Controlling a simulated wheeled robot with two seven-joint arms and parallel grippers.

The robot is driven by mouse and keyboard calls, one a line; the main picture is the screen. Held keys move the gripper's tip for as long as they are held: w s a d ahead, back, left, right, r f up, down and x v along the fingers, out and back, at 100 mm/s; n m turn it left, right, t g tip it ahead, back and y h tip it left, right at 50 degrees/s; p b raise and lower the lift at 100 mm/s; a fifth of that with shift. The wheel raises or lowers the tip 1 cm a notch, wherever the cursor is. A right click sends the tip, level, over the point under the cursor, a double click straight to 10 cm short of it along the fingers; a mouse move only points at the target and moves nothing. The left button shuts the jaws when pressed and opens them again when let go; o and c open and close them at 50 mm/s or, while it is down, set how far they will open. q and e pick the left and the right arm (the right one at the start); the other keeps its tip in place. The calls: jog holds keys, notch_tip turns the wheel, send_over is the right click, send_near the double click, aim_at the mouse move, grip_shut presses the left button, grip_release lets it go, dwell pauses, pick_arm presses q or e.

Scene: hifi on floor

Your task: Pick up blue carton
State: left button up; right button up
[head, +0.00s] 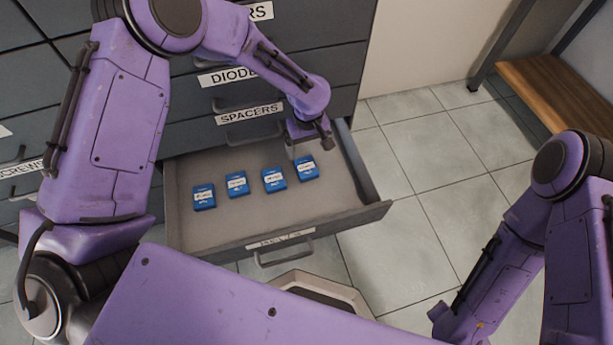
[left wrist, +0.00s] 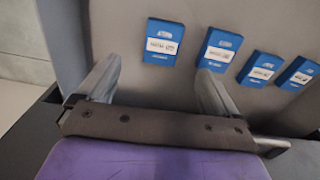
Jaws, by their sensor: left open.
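Several blue cartons with white labels lie in a row in an open grey drawer (head: 222,228). The rightmost carton (head: 308,171) in the head view is closest to my left gripper (head: 309,150), which is above its far edge and partly covers it. In the left wrist view the left gripper (left wrist: 160,69) is open and empty. This same carton (left wrist: 163,41) lies beyond the fingertips, roughly in line with the gap between them. Other cartons (head: 274,179) (left wrist: 220,49) lie to one side. My right gripper is not in view.
The drawer's right wall (head: 352,165) is close beside the left gripper. The cabinet front (head: 290,55) with labelled, closed drawers rises behind. A wooden bench (head: 560,90) stands at the upper right. The tiled floor (head: 440,150) right of the drawer is clear.

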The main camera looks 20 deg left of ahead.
aim_at(306, 166)
pick_arm(q)
jog(key=f+b, duration=0.1)
jog(key=f, duration=0.2)
jog(key=f+b, duration=0.1)
jog(key=f, duration=0.2)
jog(key=f+b, duration=0.1)
jog(key=f, duration=0.3)
jog(key=shift+w+a, duration=0.1)
jog(key=shift+a, duration=0.2)
jog(key=c, duration=1.1)
